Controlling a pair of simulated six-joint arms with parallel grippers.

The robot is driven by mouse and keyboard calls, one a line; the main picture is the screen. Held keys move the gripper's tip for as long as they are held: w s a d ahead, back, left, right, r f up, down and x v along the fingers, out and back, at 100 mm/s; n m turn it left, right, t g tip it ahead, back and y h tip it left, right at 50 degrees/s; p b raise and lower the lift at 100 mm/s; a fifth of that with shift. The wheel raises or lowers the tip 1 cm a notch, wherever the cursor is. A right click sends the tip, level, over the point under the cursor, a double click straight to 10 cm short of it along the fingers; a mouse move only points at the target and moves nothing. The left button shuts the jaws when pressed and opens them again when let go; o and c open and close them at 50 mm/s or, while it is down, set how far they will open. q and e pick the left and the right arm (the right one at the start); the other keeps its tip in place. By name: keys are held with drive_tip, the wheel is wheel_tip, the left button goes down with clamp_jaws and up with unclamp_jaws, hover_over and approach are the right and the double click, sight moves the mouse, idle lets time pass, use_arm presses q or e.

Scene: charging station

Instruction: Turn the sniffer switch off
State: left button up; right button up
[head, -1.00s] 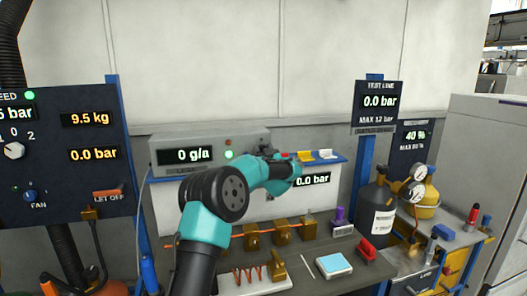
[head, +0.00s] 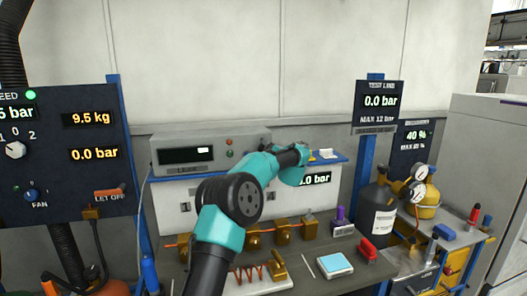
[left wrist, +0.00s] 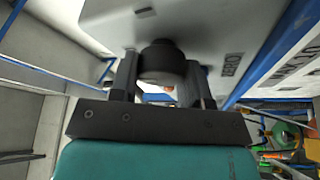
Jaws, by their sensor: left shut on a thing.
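The sniffer is the grey box (head: 165,170) on the back shelf in the head view. Its display (head: 184,155) is dark with no reading, and the small lamps (head: 229,148) beside it look dim. In the left wrist view, a dark round knob (left wrist: 163,52) stands out from a light grey panel (left wrist: 205,30) with a ZERO label. My left gripper (left wrist: 160,80) is shut on this knob, one finger on each side. In the head view my own left arm hides the fingers and the knob. My right gripper is not in view.
A shelf with small coloured items and a pressure display (head: 316,178) stands behind my left arm. The bench below holds brass fittings (head: 283,232), a blue-topped scale (head: 335,264) and a red item (head: 367,250). Gas cylinders (head: 382,212) stand at right, a control panel (head: 60,190) at left.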

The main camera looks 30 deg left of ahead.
use_arm(q)
drive_tip(key=shift+n+g+h, duration=0.3)
drive_tip(key=shift+n+g, duration=0.4)
drive_tip(key=shift+n, duration=1)
drive_tip(key=o, duration=0.9)
drive_tip(key=v, duration=1.7)
drive_tip(key=shift+s+d, duration=0.15)
drive_tip(key=shift+s, duration=0.05)
